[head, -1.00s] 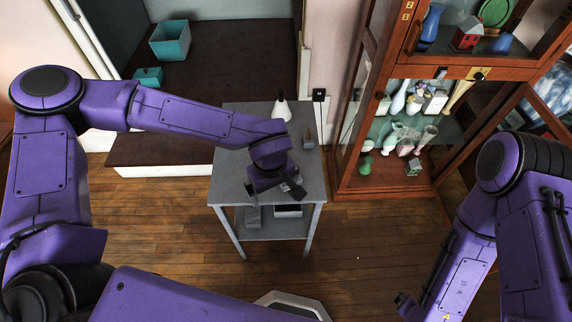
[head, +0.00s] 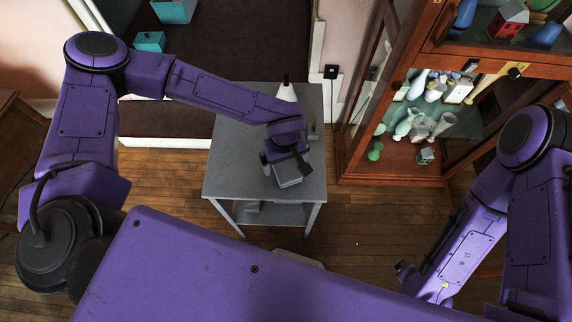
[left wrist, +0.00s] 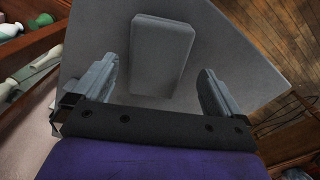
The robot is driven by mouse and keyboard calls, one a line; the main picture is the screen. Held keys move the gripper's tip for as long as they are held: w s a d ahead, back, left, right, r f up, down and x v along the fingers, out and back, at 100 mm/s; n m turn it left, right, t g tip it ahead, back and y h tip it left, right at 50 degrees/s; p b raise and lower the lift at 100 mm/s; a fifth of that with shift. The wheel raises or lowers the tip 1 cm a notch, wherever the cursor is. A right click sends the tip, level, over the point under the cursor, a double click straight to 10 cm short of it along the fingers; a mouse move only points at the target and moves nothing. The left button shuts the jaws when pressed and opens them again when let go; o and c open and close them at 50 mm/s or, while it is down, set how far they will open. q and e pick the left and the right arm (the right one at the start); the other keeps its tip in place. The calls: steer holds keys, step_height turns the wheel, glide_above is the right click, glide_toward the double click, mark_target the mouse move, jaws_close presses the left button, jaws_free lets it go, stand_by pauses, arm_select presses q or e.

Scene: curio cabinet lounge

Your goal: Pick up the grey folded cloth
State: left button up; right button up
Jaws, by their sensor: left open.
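The grey folded cloth (left wrist: 160,55) is a pale rectangular pad on the grey table (head: 225,172). In the left wrist view it lies just ahead of my left gripper (left wrist: 158,78), roughly centred between its two spread fingers, with clear gaps on both sides. In the head view the cloth (head: 289,179) shows partly beneath my left gripper (head: 286,160), which is over the table, open and empty. My right gripper (head: 405,270) shows only as a small dark part low on the right, and its jaws cannot be made out.
A white cone-shaped object (head: 286,92) with a dark top stands at the table's back, partly behind my left arm. A glass-fronted wooden cabinet (head: 365,165) with several ornaments stands to the right. A teal box (head: 150,41) is at the back left. The table's front left is clear.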

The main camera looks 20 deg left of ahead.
mark_target(286, 165)
arm_select(q)
steer(key=f, duration=0.3)
steer(key=shift+w+d+f, duration=0.1)
steer(key=shift+w+f, duration=0.1)
steer(key=shift+f, duration=0.05)
steer(key=c, duration=1)
steer(key=shift+r, duration=0.15)
